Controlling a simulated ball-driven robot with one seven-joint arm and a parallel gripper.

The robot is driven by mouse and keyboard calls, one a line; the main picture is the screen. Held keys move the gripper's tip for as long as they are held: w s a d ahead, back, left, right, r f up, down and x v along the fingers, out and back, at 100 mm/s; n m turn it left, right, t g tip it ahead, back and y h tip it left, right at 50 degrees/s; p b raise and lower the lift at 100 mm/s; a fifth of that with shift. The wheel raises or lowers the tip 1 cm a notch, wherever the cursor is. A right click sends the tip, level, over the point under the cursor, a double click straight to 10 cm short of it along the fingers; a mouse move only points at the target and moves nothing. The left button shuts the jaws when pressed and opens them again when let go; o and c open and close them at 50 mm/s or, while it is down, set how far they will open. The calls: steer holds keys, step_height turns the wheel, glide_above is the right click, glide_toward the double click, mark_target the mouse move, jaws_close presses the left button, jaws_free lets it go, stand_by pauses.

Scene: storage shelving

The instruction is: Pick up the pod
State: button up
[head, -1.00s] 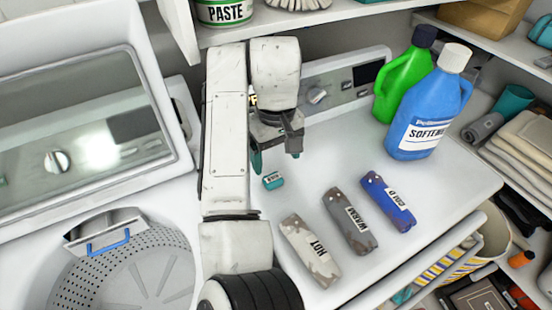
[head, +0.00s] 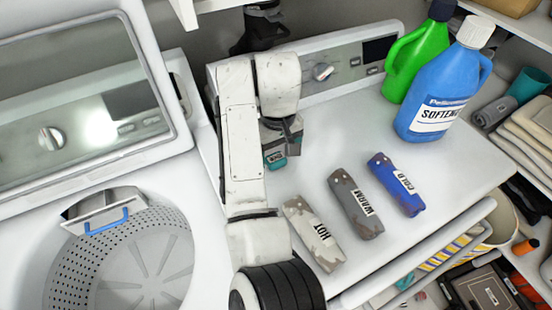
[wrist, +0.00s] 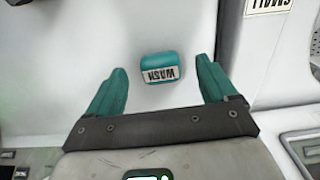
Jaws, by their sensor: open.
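The pod is a small teal block with a white label reading WASH. In the wrist view the pod (wrist: 160,68) lies on the white machine top, ahead of and between the two teal fingers of my gripper (wrist: 160,88). The fingers are spread apart and there is a gap on both sides of the pod. Whether the fingertips are level with the pod is hard to tell.
Bars labelled HOT (head: 314,234), WARM (head: 355,203) and COLD (head: 396,185) lie on the machine top to the right. A blue softener bottle (head: 440,95) and a green bottle (head: 407,60) stand behind. An open washer drum (head: 125,265) is at left.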

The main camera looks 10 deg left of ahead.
steer(key=shift+f, duration=0.75)
steer(key=shift+c, duration=0.3)
steer(key=c, duration=1.1)
